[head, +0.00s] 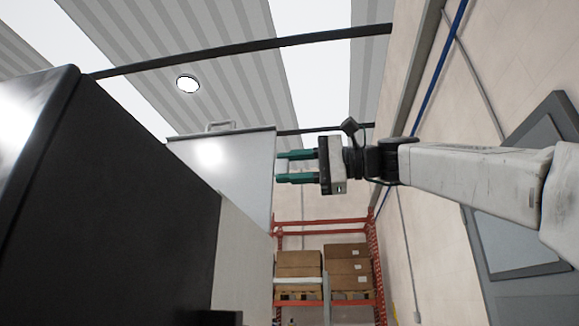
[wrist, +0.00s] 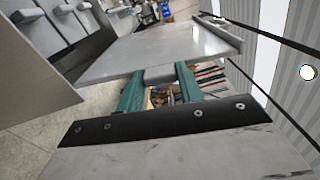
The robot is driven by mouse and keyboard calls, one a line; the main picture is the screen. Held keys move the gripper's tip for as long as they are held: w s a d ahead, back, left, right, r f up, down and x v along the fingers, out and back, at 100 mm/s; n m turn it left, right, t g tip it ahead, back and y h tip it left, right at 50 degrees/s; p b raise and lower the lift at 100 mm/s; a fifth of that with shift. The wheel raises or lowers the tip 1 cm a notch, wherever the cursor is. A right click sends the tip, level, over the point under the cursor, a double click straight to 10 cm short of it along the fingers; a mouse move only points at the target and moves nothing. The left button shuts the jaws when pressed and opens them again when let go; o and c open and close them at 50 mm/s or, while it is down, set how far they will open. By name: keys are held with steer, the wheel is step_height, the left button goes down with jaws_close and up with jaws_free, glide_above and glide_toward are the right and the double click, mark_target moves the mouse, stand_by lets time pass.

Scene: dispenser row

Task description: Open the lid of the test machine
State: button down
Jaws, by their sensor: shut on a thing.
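The test machine's lid (head: 225,165) is a pale, shiny panel left of centre in the head view, with a thin bar handle (head: 220,126) on its top edge. It also fills the upper middle of the wrist view (wrist: 150,50). My gripper (head: 280,167) is at the panel's right edge, its green fingers pointing left. In the wrist view the fingers (wrist: 158,76) are closed around a small grey tab (wrist: 158,74) at the lid's near edge. The lid looks tilted up; its exact angle and its hinge are hard to tell.
A large black cabinet (head: 110,200) blocks the left of the head view. A red rack (head: 325,225) with cardboard boxes (head: 348,272) stands behind. A wall with a grey-framed panel (head: 520,240) is at the right. Grey units (wrist: 70,20) stand at upper left in the wrist view.

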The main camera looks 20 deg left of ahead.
steer(key=c, duration=0.9)
jaws_free()
steer(key=d, duration=0.5)
steer(key=w+d, duration=0.1)
steer(key=d, duration=0.1)
steer(key=shift+d, duration=0.35)
steer(key=shift+w, duration=0.1)
